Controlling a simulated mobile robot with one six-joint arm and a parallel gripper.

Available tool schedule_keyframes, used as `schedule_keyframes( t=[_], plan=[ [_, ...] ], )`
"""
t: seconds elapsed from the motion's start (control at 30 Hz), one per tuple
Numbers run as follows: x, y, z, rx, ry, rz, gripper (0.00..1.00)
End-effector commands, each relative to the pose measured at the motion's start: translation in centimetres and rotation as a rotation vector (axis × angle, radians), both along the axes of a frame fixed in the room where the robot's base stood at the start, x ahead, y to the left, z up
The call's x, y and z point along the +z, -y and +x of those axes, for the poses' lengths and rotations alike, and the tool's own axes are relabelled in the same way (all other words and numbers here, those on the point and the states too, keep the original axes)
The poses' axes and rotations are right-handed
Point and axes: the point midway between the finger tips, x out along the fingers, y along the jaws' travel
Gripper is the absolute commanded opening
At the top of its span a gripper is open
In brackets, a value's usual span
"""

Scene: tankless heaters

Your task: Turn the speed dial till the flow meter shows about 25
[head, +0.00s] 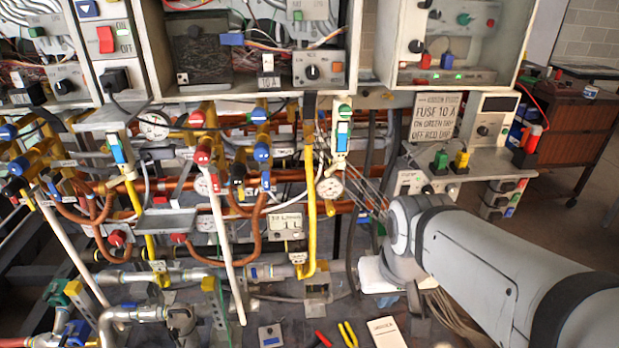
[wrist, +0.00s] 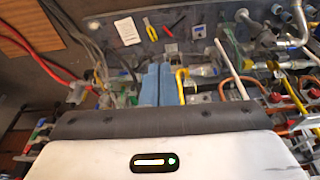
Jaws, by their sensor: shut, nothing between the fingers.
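My gripper (wrist: 157,85) shows in the wrist view as two blue fingers side by side, shut and empty. In the head view my arm comes in from the right, and I cannot make out the fingertips. A box at the right has a black dial (head: 484,131) below a small display (head: 498,103). Another black dial (head: 312,72) sits on a panel at the upper middle. I cannot tell which one is the speed dial. Round gauges (head: 330,187) hang among the pipes, but their readings are too small. I cannot tell which instrument is the flow meter.
Copper and yellow pipes with coloured valves fill the middle and left. A white sign (head: 437,117) stands beside the box. A yellow tool (head: 347,334) and a white card (head: 385,332) lie at the bottom. A brown cabinet (head: 575,130) stands at the right. Open floor shows beyond my arm.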

Motion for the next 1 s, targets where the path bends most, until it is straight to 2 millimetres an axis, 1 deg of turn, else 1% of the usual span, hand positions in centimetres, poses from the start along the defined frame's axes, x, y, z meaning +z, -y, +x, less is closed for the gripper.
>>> schedule_keyframes(
  t=[0.47,0.63,0.7,0.77,0.87,0.9,0.97,1.0],
  plan=[
    [0.0,0.0,0.0,0.000,0.000,0.000,0.00],
    [0.0,0.0,0.0,0.000,0.000,0.000,0.12],
    [-0.1,0.2,0.4,0.001,0.007,-0.004,0.18],
    [-0.4,0.6,1.5,0.004,0.031,-0.017,0.23],
    [-1.2,2.4,5.3,0.022,0.108,-0.067,0.31],
    [-1.6,3.5,7.5,0.034,0.153,-0.096,0.34],
    [-2.2,5.4,11.1,0.061,0.230,-0.149,0.39],
    [-2.6,6.8,13.6,0.083,0.283,-0.189,0.43]
  ],
)
